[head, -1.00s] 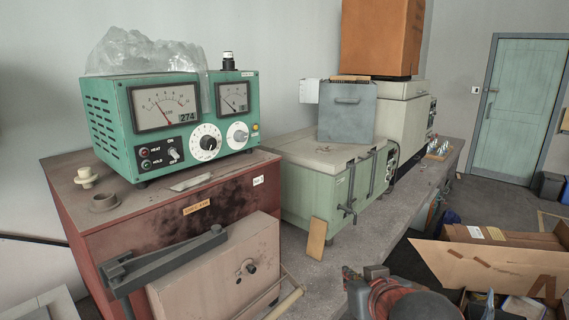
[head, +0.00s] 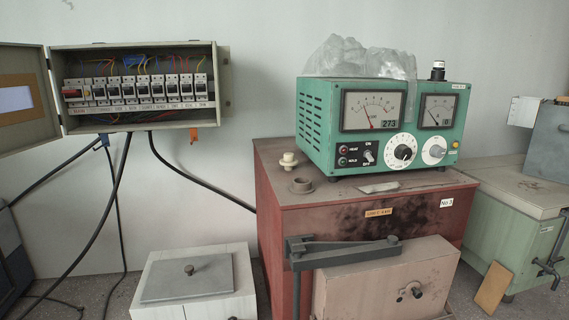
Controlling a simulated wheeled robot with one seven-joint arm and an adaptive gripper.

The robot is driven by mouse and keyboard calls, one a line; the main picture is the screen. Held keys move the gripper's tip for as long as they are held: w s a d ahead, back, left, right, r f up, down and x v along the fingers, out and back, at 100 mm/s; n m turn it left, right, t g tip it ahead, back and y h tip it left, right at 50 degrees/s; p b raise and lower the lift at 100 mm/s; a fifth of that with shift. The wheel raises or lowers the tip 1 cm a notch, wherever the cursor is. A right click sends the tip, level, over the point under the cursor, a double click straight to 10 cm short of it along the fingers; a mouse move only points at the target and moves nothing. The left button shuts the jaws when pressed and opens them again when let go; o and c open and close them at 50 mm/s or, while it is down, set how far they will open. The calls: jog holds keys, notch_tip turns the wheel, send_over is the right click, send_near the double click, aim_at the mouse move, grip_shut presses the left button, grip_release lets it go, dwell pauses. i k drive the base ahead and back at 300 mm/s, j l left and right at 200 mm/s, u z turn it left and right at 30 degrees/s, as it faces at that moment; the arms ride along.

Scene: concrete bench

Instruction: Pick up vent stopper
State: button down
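A small cream knobbed plug (head: 289,160), which looks like the vent stopper, sits on top of the red furnace (head: 270,200) near its back left. A short brown ring or collar (head: 301,186) stands in front of it on the same top. The stopper is apart from the ring. My gripper is not in view.
A green meter box (head: 318,122) with a clear plastic bag on it stands right of the stopper. A flat pale piece (head: 378,187) lies before it. A grey lever arm (head: 345,255) juts across the furnace front. A white box (head: 195,290) stands lower left, below an open breaker panel (head: 140,85).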

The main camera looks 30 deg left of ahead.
aim_at(289, 161)
jog(key=u, duration=1.45)
